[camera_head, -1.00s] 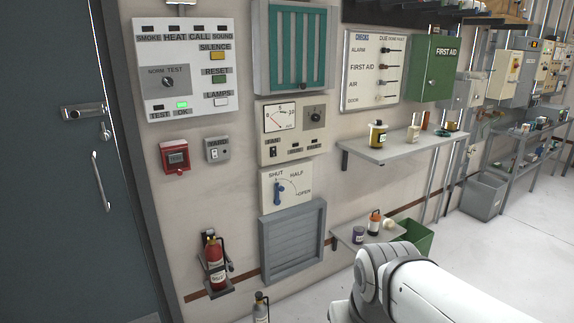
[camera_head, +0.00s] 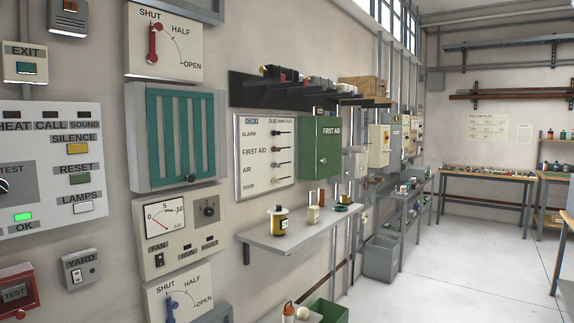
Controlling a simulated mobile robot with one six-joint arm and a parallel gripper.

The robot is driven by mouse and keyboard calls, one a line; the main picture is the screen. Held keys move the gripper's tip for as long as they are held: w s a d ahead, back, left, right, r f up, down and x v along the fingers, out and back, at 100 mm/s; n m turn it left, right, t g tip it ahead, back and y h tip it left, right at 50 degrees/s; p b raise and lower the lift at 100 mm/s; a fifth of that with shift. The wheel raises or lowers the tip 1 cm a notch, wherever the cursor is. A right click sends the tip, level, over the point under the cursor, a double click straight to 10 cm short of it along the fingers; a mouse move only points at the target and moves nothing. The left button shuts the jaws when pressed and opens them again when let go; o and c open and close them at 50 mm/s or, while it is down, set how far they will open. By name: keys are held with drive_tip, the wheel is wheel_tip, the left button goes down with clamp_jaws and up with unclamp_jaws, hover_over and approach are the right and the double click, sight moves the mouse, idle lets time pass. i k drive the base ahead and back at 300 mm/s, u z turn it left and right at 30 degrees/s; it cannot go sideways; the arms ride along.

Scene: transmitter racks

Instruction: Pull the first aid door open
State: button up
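The green first aid cabinet (camera_head: 307,148) hangs on the wall near the middle of the head view. Its front door (camera_head: 328,147) carries white FIRST AID lettering and looks shut, with a small knob or latch (camera_head: 322,161) low on its left part. My gripper is not in view, and no part of my arm shows now.
Below the cabinet a grey wall shelf (camera_head: 290,238) holds a yellow-brown jar (camera_head: 278,220) and other small items. A white checks board (camera_head: 265,157) hangs left of the cabinet, and a dark rack (camera_head: 282,92) sticks out above. Open floor (camera_head: 440,265) lies to the right.

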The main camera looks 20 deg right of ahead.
sight(329, 129)
drive_tip(key=z, duration=1.15)
drive_tip(key=i, duration=3.55)
drive_tip(key=u, duration=1.05)
